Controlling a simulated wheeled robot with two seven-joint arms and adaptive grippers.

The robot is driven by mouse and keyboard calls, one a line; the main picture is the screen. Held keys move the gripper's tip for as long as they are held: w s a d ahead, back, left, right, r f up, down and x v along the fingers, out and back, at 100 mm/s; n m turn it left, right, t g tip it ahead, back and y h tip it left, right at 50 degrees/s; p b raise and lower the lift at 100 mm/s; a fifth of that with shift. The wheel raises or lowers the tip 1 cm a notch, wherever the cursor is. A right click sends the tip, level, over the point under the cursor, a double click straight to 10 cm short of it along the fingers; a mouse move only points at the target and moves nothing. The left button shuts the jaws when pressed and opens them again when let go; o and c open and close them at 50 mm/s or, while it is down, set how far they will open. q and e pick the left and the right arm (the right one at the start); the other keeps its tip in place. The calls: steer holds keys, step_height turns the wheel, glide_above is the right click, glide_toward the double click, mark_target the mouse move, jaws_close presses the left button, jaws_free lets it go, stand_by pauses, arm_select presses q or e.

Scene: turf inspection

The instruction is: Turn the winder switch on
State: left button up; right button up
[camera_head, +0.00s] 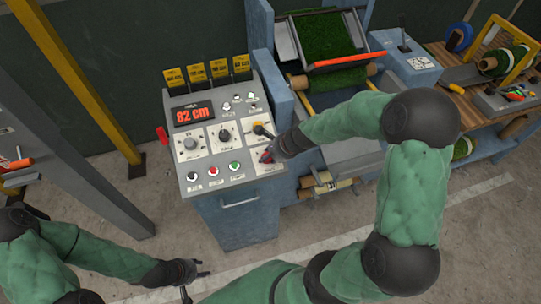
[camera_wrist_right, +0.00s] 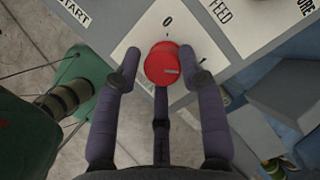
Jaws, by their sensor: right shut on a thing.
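The winder switch is a round red knob (camera_wrist_right: 160,64) on a white plate with a "0" above it and a "1" mark to its right. In the right wrist view the knob sits between the fingers of my right gripper (camera_wrist_right: 161,62), which is shut on it. A pale mark shows on the knob's lower right. In the head view my right gripper (camera_head: 270,154) is at the right edge of the grey control panel (camera_head: 240,192), largely covering the knob. My left gripper (camera_head: 197,277) is open and empty, low in front of the console.
A turf roller machine (camera_head: 330,80) stands behind right. A wooden bench (camera_head: 480,80) is farther right. Floor lies open in front.

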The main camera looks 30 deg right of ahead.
steer(key=shift+a, duration=0.2)
steer(key=o, duration=1)
steer(key=shift+w+r, duration=0.1)
steer(key=shift+o, duration=0.3)
steer(key=shift+w+a, duration=0.2)
steer(key=shift+s+d+r, duration=0.2)
steer(key=shift+d, duration=0.1)
steer(key=v, duration=1.1)
steer(key=shift+r, duration=0.2)
steer(key=shift+a, duration=0.15)
